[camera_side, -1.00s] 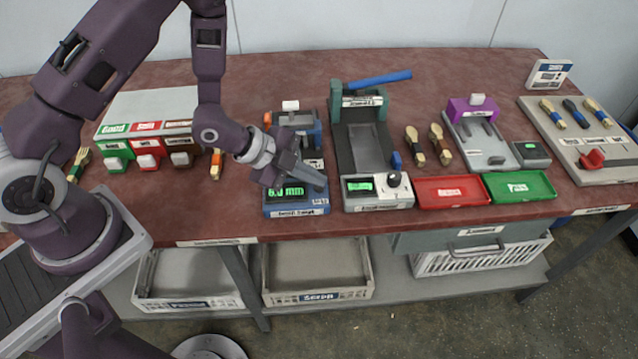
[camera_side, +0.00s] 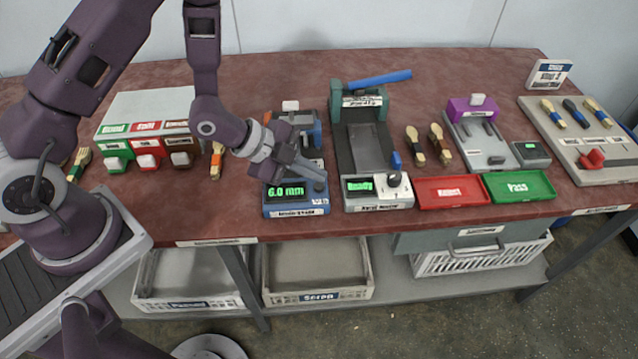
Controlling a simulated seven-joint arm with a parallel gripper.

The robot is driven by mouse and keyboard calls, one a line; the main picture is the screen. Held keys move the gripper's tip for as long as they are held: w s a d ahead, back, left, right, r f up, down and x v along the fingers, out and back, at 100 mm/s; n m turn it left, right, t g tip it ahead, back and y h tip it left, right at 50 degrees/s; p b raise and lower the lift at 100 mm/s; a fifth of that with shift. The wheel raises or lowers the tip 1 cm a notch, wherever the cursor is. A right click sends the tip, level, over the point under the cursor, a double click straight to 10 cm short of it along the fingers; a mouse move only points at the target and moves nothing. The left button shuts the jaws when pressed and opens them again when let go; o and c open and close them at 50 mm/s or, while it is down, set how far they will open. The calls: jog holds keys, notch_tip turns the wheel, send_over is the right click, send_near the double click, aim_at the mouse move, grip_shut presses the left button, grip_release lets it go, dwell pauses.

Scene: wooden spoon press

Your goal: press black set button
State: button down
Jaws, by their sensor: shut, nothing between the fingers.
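A blue gauge unit (camera_side: 278,208) stands near the table's front edge. Its green display (camera_side: 286,191) reads "6.0 mm". A small round black button (camera_side: 319,186) sits at the right of that display. My gripper (camera_side: 321,174) is shut and empty, slanting down to the right over the unit. Its fingertips are just above and behind the black button in the picture; I cannot tell whether they touch it. My gripper hides part of the unit's rear.
To the right stands a press (camera_side: 362,150) with a "Ready" display and dark knob (camera_side: 394,179). Beyond it are a red tray (camera_side: 452,191) and green Pass tray (camera_side: 519,187). Coloured dispensers (camera_side: 148,155) stand left. Bare red tabletop lies front left.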

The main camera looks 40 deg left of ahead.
aim_at(314, 186)
jog(key=shift+r, duration=2.5)
jog(key=s+a+r+n+y, duration=0.3)
jog(key=a+r+n, duration=0.2)
jog(key=r, duration=0.4)
jog(key=s+a+r+n+y, duration=0.3)
jog(key=a+r+n, duration=0.2)
jog(key=r, duration=0.3)
jog(key=s+d+r+n, duration=0.1)
jog(key=s+r+n, duration=0.1)
jog(key=s, duration=0.6)
jog(key=s+d+r+n+g, duration=0.1)
jog(key=s+r+n, duration=0.2)
jog(key=s, duration=0.6)
jog(key=shift+s+n+g, duration=0.15)
jog(key=shift+n+g, duration=0.15)
jog(key=shift+n, duration=0.6)
